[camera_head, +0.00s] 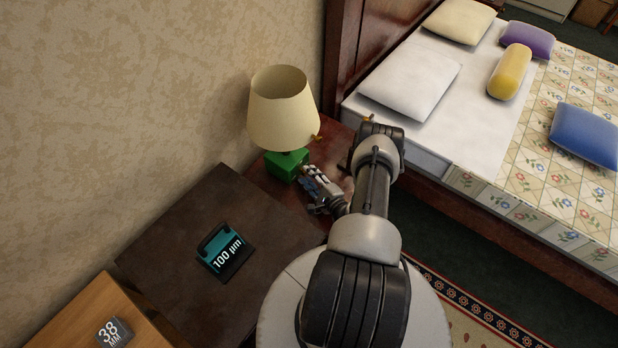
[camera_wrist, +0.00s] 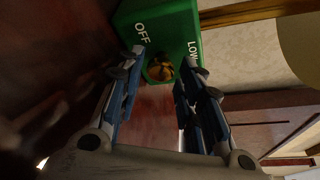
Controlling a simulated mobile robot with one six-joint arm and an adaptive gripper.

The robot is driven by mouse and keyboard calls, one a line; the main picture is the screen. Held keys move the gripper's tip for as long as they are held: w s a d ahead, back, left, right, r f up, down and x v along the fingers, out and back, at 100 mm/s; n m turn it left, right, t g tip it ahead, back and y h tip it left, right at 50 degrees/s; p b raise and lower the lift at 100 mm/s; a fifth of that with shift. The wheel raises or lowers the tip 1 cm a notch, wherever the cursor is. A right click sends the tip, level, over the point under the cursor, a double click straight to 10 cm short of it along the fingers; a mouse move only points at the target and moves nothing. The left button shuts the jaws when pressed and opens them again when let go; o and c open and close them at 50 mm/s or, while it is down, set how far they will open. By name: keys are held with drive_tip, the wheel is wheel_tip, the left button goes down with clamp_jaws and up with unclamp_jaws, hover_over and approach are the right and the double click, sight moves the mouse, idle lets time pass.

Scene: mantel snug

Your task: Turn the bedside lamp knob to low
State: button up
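The bedside lamp has a cream shade (camera_head: 283,108) and a green base (camera_head: 284,165), and it stands on a dark red-brown wooden stand. In the wrist view the green base (camera_wrist: 175,27) carries the white words OFF and LOW. A brass knob (camera_wrist: 160,69) sits at its lower edge between those words. I cannot tell which way the knob points. My gripper (camera_head: 307,178) is beside the lamp base. In the wrist view its two fingers (camera_wrist: 163,61) are apart, one to each side of the knob, with nothing held. I cannot tell whether they touch it.
A dark table (camera_head: 177,258) bears a teal and black block (camera_head: 225,252) marked 100 µm. A lighter wooden surface (camera_head: 82,325) holds a block (camera_head: 114,333) marked 38 MM. The bed (camera_head: 470,110) stands right, the patterned wall (camera_head: 150,120) behind and left.

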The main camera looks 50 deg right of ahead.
drive_tip(key=shift+w+d, duration=0.1)
drive_tip(key=shift+w, duration=0.2)
drive_tip(key=shift+c, duration=0.4)
drive_tip(key=c, duration=0.7)
drive_tip(key=m, duration=0.1)
drive_tip(key=m+y+b, duration=0.1)
drive_tip(key=m+g+y, duration=0.1)
drive_tip(key=m, duration=0.1)
drive_tip(key=shift+d+r, duration=0.1)
drive_tip(key=shift+d, duration=0.15)
drive_tip(key=m+y+b, duration=0.3)
drive_tip(key=m, duration=0.1)
drive_tip(key=shift+d+g, duration=0.15)
drive_tip(key=shift+g, duration=0.25)
drive_tip(key=shift+b, duration=0.3)
